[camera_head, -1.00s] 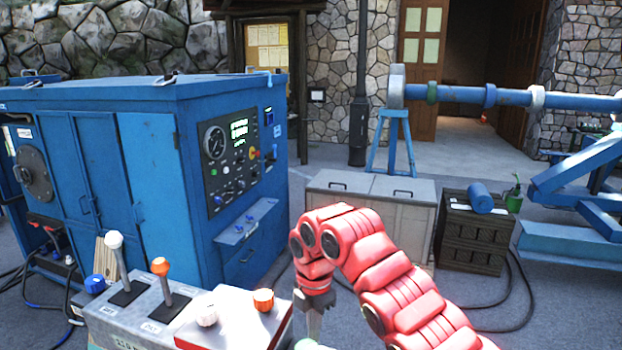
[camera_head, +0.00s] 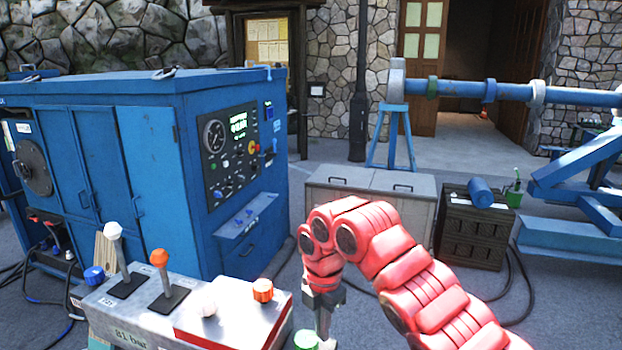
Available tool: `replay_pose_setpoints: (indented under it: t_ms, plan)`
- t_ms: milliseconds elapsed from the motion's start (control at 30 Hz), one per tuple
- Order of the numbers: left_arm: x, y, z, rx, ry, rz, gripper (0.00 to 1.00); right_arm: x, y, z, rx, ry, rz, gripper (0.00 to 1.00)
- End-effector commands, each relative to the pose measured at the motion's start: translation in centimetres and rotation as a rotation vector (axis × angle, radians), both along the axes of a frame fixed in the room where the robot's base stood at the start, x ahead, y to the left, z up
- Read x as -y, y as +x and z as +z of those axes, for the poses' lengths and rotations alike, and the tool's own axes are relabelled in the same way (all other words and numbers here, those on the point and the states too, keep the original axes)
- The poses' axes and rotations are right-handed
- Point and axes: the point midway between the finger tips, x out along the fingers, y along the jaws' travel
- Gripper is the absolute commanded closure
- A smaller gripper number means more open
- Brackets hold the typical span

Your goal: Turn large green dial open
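A green dial (camera_head: 306,340) shows at the bottom edge of the view, just right of the grey control box; its lower part is cut off by the picture edge. My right arm, red and padded, comes in from the lower right and bends downward. My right gripper (camera_head: 323,325) points down close beside the dial, on its right. I cannot tell whether it touches the dial, and its fingertips are too small and partly cut off to show open or shut. My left gripper is out of view.
The grey control box (camera_head: 130,318) carries a white-knobbed lever (camera_head: 113,231), an orange-knobbed lever (camera_head: 159,258), an orange knob (camera_head: 263,290) and a white knob (camera_head: 208,303). A large blue machine cabinet (camera_head: 160,190) stands behind. Pale chests (camera_head: 370,190) stand beyond my arm.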

Motion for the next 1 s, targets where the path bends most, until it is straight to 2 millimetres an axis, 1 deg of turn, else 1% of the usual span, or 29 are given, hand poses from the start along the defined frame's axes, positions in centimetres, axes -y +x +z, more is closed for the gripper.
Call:
replay_pose_setpoints:
  t_ms: [433,733,867,1000]
  plan:
    - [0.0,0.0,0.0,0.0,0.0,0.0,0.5,-0.1,-0.1,0.0,-0.001,0.001,0.003,1.0]
    - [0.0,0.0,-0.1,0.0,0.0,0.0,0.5,0.7,0.1,0.1,-0.001,0.001,0.004,1.0]
    - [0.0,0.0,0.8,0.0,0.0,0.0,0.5,0.7,0.1,1.2,0.0,0.001,0.003,1.0]
    - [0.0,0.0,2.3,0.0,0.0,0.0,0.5,0.7,0.2,3.1,0.001,0.0,0.003,1.0]
